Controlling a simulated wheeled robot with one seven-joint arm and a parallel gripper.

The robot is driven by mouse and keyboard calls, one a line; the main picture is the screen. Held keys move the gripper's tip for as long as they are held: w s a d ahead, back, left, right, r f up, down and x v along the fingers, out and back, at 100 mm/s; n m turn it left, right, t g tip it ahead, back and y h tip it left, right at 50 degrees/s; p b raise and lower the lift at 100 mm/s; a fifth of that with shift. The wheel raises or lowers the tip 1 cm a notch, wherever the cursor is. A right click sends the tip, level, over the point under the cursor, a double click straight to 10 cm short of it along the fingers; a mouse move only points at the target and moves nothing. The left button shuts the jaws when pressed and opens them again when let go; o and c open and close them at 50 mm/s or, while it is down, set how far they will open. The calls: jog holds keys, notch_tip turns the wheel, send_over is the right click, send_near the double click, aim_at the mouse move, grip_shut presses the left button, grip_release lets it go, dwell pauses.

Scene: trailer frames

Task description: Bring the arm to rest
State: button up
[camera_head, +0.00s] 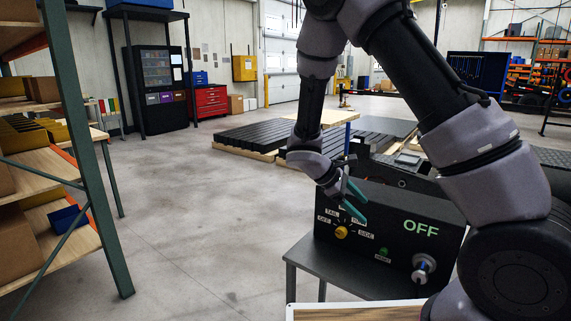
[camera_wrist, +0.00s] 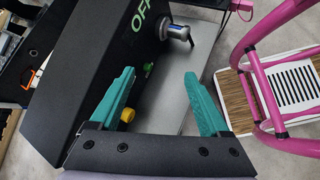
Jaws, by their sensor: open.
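My arm reaches from the right of the head view down to my gripper (camera_head: 355,200), which has teal fingers. It is in front of the black control box (camera_head: 393,218), close to its face. In the wrist view my gripper (camera_wrist: 160,90) is open, with nothing between its fingers. The box's yellow knob (camera_head: 341,232) is just below the fingers in the head view; it also shows beside the left finger in the wrist view (camera_wrist: 127,115). The box carries a lit "OFF" sign, a green button (camera_head: 384,252) and a silver plug or connector (camera_head: 423,267).
The box stands on a dark grey table (camera_head: 345,273). A shelf rack (camera_head: 75,150) with bins stands at the left. A pink-framed stand (camera_wrist: 262,95) is at the right of the wrist view. Black slatted pallets (camera_head: 260,133) lie behind. The floor at centre left is clear.

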jog(key=s+d+r+m+t+y, duration=0.1)
jog(key=s+r+m, duration=0.4)
jog(key=r, duration=0.5)
jog(key=s+d+r+m+t+y, duration=0.1)
jog(key=s+r+m+t+y, duration=0.2)
jog(key=r, duration=0.7)
jog(key=s+d+r+m+t+y, duration=0.2)
jog(key=s+r+m+y, duration=0.5)
jog(key=s+r+m, duration=0.1)
notch_tip(320, 180, up, 2)
jog(key=shift+r+m+t, duration=0.15)
jog(key=shift+m+t, duration=0.25)
jog(key=shift+m, duration=0.4)
